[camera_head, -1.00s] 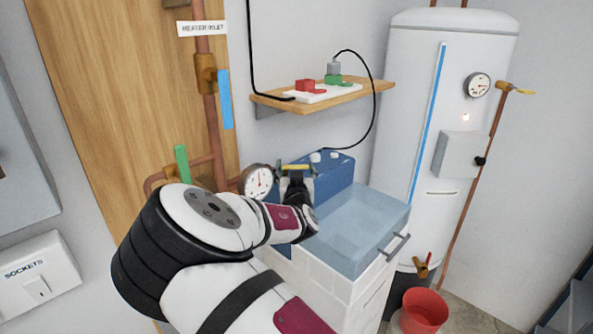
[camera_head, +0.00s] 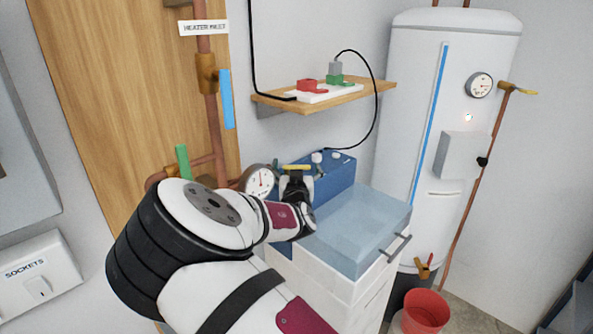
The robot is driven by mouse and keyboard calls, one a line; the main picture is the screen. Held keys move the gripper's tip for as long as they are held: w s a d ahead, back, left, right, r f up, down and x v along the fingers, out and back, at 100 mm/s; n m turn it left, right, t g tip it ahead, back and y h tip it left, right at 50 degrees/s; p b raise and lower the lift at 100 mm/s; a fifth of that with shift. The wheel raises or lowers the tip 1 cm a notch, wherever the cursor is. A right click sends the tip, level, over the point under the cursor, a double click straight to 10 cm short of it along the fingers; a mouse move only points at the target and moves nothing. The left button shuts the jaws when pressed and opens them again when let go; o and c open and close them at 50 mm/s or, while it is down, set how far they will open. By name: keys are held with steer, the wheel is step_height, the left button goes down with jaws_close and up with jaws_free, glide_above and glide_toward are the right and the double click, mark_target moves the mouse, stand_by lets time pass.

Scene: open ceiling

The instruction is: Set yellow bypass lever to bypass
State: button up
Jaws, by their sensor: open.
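A yellow lever (camera_head: 297,167) lies nearly level just beyond my gripper, in front of the blue box. My gripper (camera_head: 296,174) is open, with its fingers pointing at the lever; I cannot tell whether they touch it. My wrist hides the lever's mount and the pipe below it. A blue lever (camera_head: 227,99) hangs along the upright copper pipe, and a green lever (camera_head: 182,164) stands upright at the lower left.
A round gauge (camera_head: 261,180) is close to the left of my gripper. A wooden shelf (camera_head: 283,107) with a power strip juts out above. A lidded white unit (camera_head: 340,285) stands to the right. A red bucket (camera_head: 424,313) is on the floor before the white tank (camera_head: 408,95).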

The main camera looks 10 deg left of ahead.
step_height(320, 180, up, 10)
steer(key=shift+f, duration=0.25)
